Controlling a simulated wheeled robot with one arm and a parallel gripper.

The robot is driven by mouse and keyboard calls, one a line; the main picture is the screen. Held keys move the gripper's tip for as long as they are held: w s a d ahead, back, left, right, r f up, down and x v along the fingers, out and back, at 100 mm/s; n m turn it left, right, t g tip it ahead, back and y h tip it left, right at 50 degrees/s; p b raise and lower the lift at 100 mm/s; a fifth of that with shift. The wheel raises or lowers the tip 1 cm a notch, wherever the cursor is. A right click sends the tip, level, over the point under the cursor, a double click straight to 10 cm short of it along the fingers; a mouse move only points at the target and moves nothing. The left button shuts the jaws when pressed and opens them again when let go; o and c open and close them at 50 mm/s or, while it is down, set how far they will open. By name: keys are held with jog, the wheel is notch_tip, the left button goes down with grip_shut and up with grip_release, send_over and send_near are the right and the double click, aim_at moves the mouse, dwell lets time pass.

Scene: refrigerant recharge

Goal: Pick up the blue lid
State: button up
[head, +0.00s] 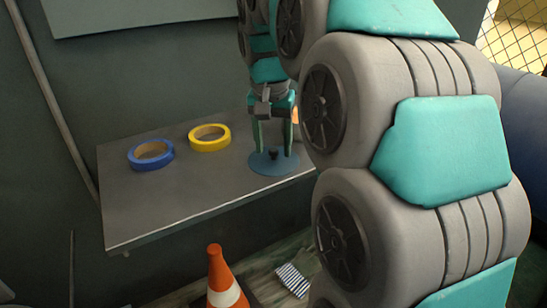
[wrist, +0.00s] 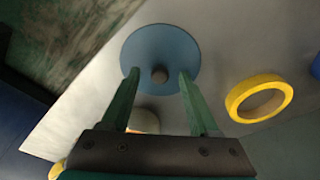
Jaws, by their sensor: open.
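The blue lid (head: 268,166) is a flat round disc with a small dark knob (head: 273,154) in its middle. It lies near the right end of the grey table (head: 180,193) in the head view. My gripper (head: 274,150) points down over the lid and is open. In the wrist view its two green fingers (wrist: 159,72) stand one on each side of the knob, with a gap to it on both sides. Whether the fingertips touch the lid is unclear.
A yellow tape roll (head: 210,138) and a blue tape roll (head: 151,155) lie left of the lid on the table. A partly hidden pale orange thing (wrist: 143,121) is near the fingers. An orange cone (head: 224,275) stands on the floor before the table. The table's front left is clear.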

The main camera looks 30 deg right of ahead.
jog(key=shift+f, duration=0.2)
grip_shut()
dwell(0.4)
